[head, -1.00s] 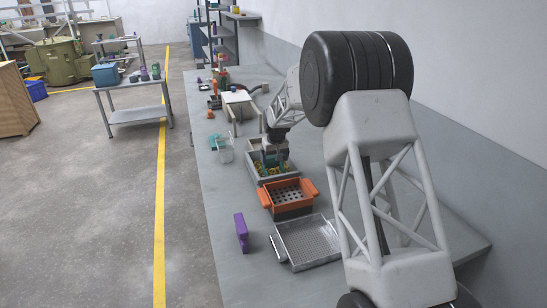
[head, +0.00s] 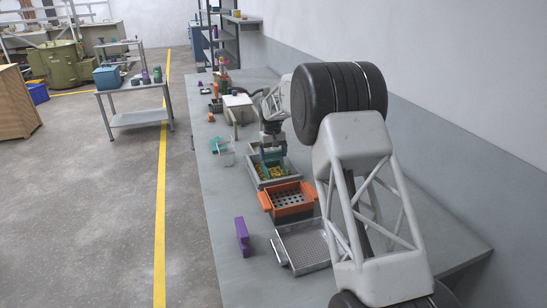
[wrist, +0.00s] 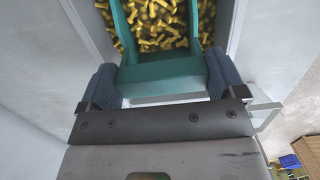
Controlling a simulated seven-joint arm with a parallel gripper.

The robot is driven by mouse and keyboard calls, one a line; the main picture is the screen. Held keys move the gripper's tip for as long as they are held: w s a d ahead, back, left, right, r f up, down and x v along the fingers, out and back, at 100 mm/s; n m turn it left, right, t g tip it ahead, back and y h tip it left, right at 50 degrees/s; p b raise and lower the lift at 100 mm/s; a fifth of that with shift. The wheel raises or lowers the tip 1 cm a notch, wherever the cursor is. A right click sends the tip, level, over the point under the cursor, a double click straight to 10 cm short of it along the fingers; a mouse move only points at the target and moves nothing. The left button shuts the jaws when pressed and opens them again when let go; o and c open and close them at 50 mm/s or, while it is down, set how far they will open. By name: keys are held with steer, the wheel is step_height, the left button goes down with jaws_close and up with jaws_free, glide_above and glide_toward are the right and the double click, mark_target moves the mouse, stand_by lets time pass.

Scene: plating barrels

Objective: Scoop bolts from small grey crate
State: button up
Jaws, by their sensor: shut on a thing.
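The small grey crate (head: 259,183) stands on the bench and holds a heap of yellow bolts (head: 267,171). The bolts also show in the wrist view (wrist: 157,22), between the crate's pale walls (wrist: 95,28). My gripper (head: 270,146) is over the crate and shut on a teal scoop (wrist: 162,72). In the wrist view, blue fingers sit on both sides of the scoop's back end. The scoop reaches down into the crate, with bolts showing between its side walls. I cannot tell how many of these bolts rest on the scoop.
An orange basket with holes (head: 289,196) stands just in front of the crate. A grey perforated tray (head: 301,246) and a purple block (head: 242,236) are nearer on the bench. The bench's left strip is mostly free.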

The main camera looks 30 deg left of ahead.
steer(key=shift+w+a+r, duration=0.2)
steer(key=shift+r, duration=1.35)
steer(key=shift+w+a+r, duration=0.2)
steer(key=shift+a+r, duration=0.05)
steer(key=shift+r, duration=1.3)
steer(key=shift+w+a+r, duration=0.2)
steer(key=shift+r, duration=1.35)
